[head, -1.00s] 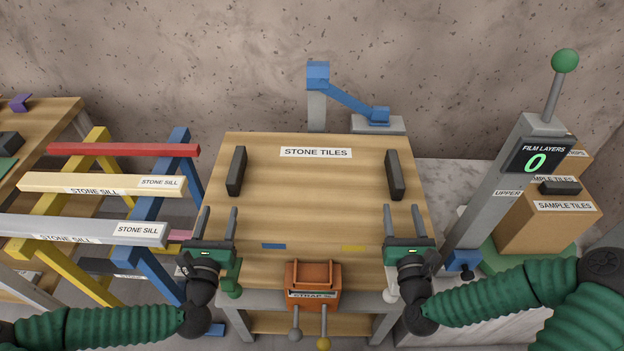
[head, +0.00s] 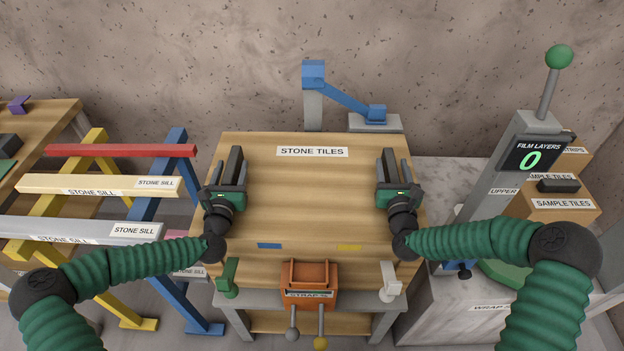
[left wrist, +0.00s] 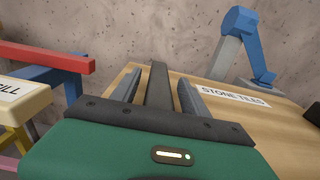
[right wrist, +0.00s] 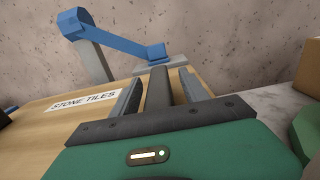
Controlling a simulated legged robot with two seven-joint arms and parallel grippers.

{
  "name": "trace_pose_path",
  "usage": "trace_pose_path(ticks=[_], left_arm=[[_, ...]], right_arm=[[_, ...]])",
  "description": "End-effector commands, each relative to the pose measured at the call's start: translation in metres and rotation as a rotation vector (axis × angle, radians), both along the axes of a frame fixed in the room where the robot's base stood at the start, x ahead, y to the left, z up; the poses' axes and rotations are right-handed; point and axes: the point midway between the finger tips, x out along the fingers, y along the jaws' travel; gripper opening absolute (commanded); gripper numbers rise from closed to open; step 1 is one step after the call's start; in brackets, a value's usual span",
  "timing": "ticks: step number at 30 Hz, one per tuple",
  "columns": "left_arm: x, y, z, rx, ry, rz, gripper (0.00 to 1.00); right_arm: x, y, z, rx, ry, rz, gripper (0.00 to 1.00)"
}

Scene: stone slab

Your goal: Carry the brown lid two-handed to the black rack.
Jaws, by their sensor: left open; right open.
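The brown lid (head: 310,195) is a wide wood-grained panel labelled "STONE TILES", lying flat with a dark bar handle near each side. My left gripper (head: 226,170) is open, with its fingers on either side of the left handle (left wrist: 158,85). My right gripper (head: 393,168) is open, with its fingers on either side of the right handle (right wrist: 158,88). Gaps show between the handles and fingers in the wrist views. The grippers partly hide both handles in the head view. I cannot make out a black rack in any view.
An orange strap box (head: 309,284) sits at the lid's front edge. A yellow-and-blue stand (head: 175,215) with stone sills is at left. A grey post (head: 497,185) with a "FILM LAYERS 0" display and cartons (head: 550,207) are at right. A blue jointed arm (head: 345,97) stands behind.

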Motion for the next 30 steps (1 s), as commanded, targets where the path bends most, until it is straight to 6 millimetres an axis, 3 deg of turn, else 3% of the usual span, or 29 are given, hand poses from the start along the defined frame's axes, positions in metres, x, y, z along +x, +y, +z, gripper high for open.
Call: trace_pose_path(ticks=[6, 18, 30], left_arm=[[-0.0002, 0.0004, -0.0001, 0.000, 0.000, 0.000, 0.51], [-0.0004, 0.0006, 0.0000, 0.000, 0.000, 0.001, 0.00], [-0.0004, 0.0002, 0.0000, 0.000, 0.000, 0.000, 0.00]], right_arm=[[0.0000, -0.0004, -0.0002, 0.000, 0.000, -0.001, 0.51], [-0.0003, -0.0003, -0.0003, 0.000, 0.000, -0.001, 0.00], [-0.0005, -0.0006, -0.0006, 0.000, 0.001, -0.001, 0.00]])
